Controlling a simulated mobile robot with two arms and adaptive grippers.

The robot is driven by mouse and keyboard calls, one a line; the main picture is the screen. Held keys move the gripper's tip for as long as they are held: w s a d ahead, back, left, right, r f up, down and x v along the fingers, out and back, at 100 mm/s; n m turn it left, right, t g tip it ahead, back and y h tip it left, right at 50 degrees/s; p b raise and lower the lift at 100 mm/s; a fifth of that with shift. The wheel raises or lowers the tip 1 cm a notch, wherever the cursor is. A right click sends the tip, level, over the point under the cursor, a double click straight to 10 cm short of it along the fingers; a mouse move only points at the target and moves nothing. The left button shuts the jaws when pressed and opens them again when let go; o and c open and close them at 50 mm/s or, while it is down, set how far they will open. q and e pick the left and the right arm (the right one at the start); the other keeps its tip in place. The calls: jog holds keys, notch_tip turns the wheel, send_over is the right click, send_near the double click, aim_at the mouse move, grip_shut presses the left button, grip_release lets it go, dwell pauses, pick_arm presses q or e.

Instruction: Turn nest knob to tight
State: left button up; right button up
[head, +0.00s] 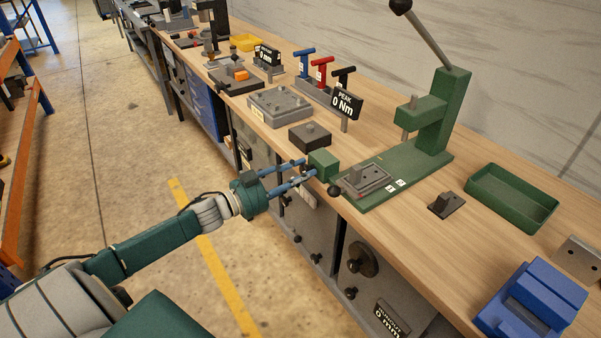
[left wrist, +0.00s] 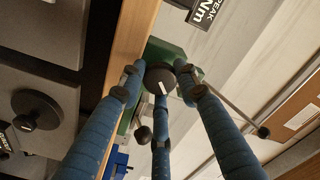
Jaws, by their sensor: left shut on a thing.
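A green block (head: 323,163) sits at the front edge of the bench, beside the grey nest plate (head: 363,180) on the green press base. In the left wrist view a round dark knob (left wrist: 160,76) with a pale mark stands in front of a green body (left wrist: 158,50). My left gripper (head: 307,170) has blue fingers and reaches the block's front side. In the left wrist view its fingertips (left wrist: 160,82) are closed around the knob. In the head view the fingers mostly hide the knob. My right gripper is not in view.
A black ball (head: 334,191) sticks out at the bench edge, just right of the fingers. The green press (head: 436,120) stands behind. A green tray (head: 512,196) and blue block (head: 530,302) lie right. Cabinet knobs (head: 361,260) project below the bench.

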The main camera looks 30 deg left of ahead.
pick_arm(q)
jog(key=m, duration=0.4)
jog(key=shift+m, duration=0.3)
jog(key=shift+m+b, duration=0.7)
jog(key=shift+m, duration=1.2)
jog(key=o, duration=1.1)
jog(key=shift+d, duration=0.1)
jog(key=shift+o, duration=0.2)
